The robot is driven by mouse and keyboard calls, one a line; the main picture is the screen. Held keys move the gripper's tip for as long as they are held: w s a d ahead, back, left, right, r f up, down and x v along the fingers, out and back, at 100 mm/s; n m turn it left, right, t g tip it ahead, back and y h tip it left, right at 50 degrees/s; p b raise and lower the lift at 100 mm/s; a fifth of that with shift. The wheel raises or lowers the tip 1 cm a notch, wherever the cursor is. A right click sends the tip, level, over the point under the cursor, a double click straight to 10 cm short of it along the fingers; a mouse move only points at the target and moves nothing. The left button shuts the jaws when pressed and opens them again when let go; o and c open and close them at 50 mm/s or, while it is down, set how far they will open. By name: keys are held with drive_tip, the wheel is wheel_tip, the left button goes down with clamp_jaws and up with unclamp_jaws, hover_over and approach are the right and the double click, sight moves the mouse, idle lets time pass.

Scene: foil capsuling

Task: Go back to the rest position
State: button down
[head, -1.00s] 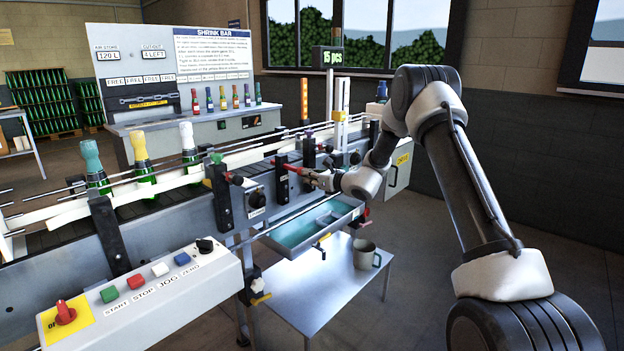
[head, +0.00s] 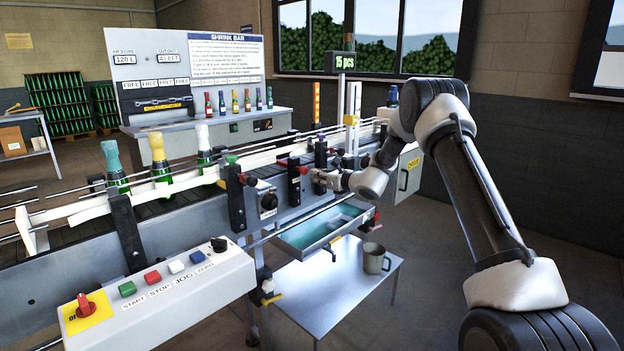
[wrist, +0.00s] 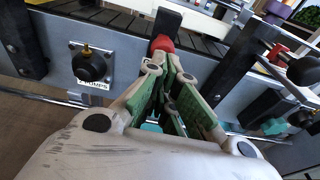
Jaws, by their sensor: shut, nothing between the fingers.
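My gripper (head: 320,182) is at the front side of the bottle conveyor, by the black guide brackets. Its fingers are together and empty. In the wrist view the gripper (wrist: 168,75) has green-padded fingers, with their tips just in front of a red knob (wrist: 162,43) on a black bracket. I cannot tell whether they touch it. My arm reaches in from the right.
The conveyor holds foil-topped bottles, including a white-topped one (head: 204,146). The control box (head: 165,290) juts out at front left. A teal-lined tray (head: 325,228) hangs below my gripper. A mug (head: 374,258) stands on the low table (head: 325,300). Floor at right is open.

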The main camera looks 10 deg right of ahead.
drive_tip(key=v, duration=1)
drive_tip(key=s+a+f+n+g+y, duration=0.1)
drive_tip(key=s+a+f+n+g, duration=0.1)
drive_tip(key=s+f+n+g, duration=0.45)
drive_tip(key=s+r+n+g, duration=0.3)
drive_tip(key=s+n, duration=0.5)
drive_tip(key=s, duration=1)
drive_tip(key=s+d+r+n+h, duration=0.3)
drive_tip(key=s+d+r+n, duration=0.1)
drive_tip(key=s, duration=0.5)
drive_tip(key=s+d+r+n+h, duration=0.3)
drive_tip(key=s+r, duration=0.4)
drive_tip(key=s, duration=0.3)
drive_tip(key=s+d+r+n+h, duration=0.4)
drive_tip(key=s+d+r+n, duration=0.1)
drive_tip(key=s, duration=0.4)
drive_tip(key=shift+s+d+r+n+t, duration=0.3)
drive_tip(key=shift+r+n, duration=0.3)
drive_tip(key=shift+n, duration=0.65)
